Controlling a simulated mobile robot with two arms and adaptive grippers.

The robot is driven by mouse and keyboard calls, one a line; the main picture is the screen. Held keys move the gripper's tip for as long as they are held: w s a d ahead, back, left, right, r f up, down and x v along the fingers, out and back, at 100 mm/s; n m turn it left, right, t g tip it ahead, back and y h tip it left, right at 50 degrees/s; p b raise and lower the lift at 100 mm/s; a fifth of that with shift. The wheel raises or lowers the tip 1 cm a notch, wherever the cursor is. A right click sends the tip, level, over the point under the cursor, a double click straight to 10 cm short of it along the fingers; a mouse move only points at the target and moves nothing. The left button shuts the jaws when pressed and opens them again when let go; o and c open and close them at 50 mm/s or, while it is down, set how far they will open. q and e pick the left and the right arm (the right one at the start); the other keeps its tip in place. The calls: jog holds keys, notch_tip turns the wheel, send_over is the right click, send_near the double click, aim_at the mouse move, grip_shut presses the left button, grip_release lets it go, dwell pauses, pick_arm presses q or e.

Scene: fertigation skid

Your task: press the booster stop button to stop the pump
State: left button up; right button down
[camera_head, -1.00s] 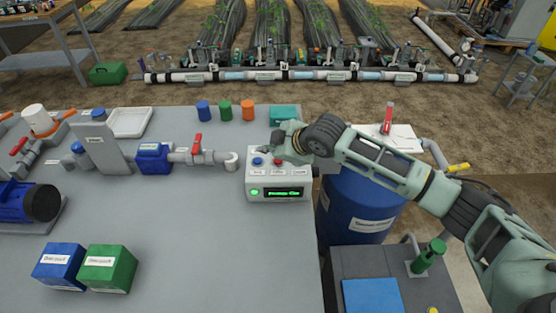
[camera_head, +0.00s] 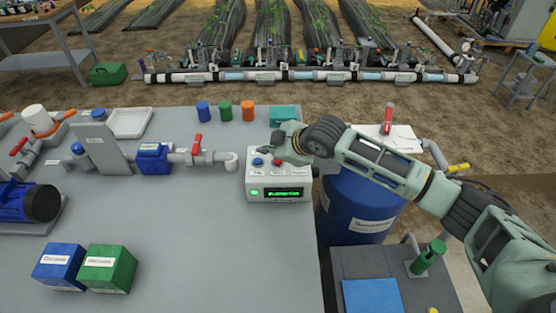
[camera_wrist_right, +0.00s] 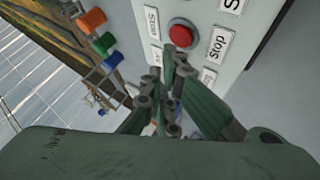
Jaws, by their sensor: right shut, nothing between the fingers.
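The white control box (camera_head: 252,177) stands near the right edge of the grey bench. On its top a blue button (camera_head: 257,161) and a red button (camera_head: 277,161) show, with white labels in front. Its front has a lit green lamp (camera_head: 254,193) and a display with green text. In the right wrist view the red button (camera_wrist_right: 183,33) sits beside a label reading "Stop" (camera_wrist_right: 218,43). My right gripper (camera_wrist_right: 171,58) is shut and empty, its fingertips right by the red button's edge; I cannot tell whether they touch. The gripper hides the box's top right part. My left gripper is not in view.
A white elbow pipe with a red-handled valve (camera_head: 197,144) ends just left of the box. Blue, green and orange cups (camera_head: 225,110) and a teal box (camera_head: 284,116) stand behind. A blue barrel (camera_head: 357,208) stands right of the bench. The bench's front middle is clear.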

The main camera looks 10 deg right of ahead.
jog(key=shift+f, duration=0.4)
jog(key=shift+f, duration=0.4)
dwell(0.7)
jog(key=shift+r, duration=0.1)
jog(key=shift+r+p, duration=0.7)
jog(key=shift+p, duration=0.3)
notch_tip(320, 180, up, 5)
jog(key=p, duration=0.5)
dwell(0.5)
